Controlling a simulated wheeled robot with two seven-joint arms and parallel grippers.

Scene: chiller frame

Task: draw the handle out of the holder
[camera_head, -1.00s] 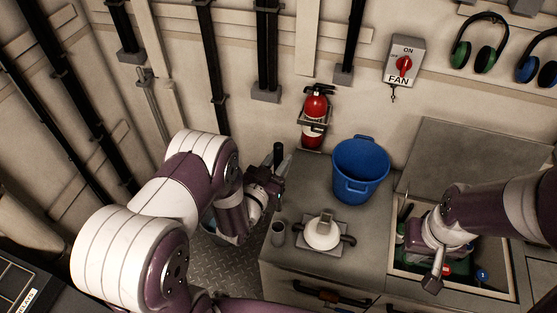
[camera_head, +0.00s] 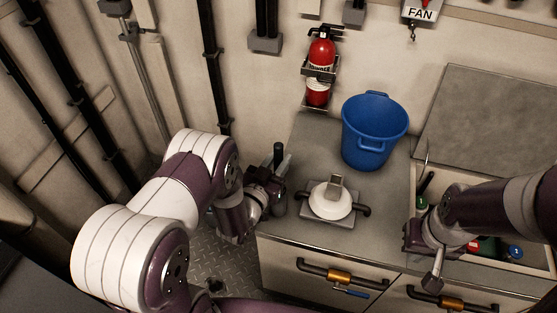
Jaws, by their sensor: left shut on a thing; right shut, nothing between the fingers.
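The handle (camera_head: 278,153) is a black, upright grip at the left end of the grey counter. My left gripper (camera_head: 276,186) is shut on it, below its top end. The holder (camera_head: 280,207) is a small grey cup on the counter, right by the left fingers. The fingers hide the handle's lower part, so I cannot tell whether its end is inside the cup. My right gripper (camera_head: 412,240) is shut and empty at the left side of the open bin on the right; its fingertips are hard to make out.
A red extinguisher (camera_head: 320,62) hangs on the wall. The open bin (camera_head: 507,262) holds several small items. Piped drawer handles (camera_head: 340,276) project in front.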

